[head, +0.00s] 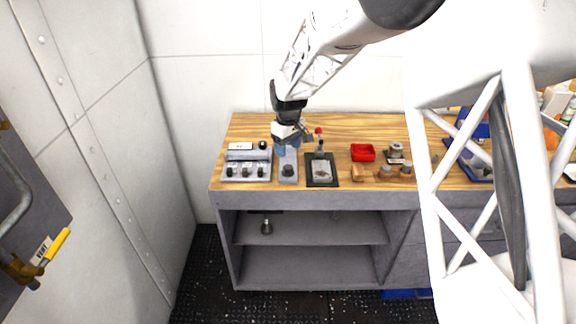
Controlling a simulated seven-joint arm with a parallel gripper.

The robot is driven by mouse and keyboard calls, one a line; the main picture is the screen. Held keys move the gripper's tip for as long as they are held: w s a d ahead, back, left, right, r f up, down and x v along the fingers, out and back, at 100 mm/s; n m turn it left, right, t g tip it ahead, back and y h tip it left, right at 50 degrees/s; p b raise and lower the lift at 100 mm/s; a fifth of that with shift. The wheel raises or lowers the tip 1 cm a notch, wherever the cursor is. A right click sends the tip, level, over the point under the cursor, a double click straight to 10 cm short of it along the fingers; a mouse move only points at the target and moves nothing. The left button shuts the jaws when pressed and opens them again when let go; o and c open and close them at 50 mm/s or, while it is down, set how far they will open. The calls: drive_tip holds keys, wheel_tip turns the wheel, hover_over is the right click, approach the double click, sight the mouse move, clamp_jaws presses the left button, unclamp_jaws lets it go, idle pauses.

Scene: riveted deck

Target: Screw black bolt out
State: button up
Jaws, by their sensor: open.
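A dark, round-topped piece that looks like the black bolt (289,170) stands on a small blue-grey block (288,180) near the workbench's front edge. At this size I cannot make out its thread or how deep it sits. My gripper (294,143) is open, over the back part of that block, behind and above the dark piece. I see no contact between them. The fingertips are small and partly merge with the block behind them, so their exact height is unclear.
On the wooden bench top (338,122), a knobbed panel (246,168) stands left of the block. To its right are a black plate (312,182), a red-balled lever (319,131), a red tray (362,153) and wooden holders (358,174). An open shelf (310,232) lies below.

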sight(288, 167)
drive_tip(key=m, duration=0.8)
drive_tip(key=shift+f, duration=0.1)
drive_tip(key=shift+f, duration=3.75)
drive_tip(key=c, duration=0.9)
drive_tip(key=shift+c, duration=0.2)
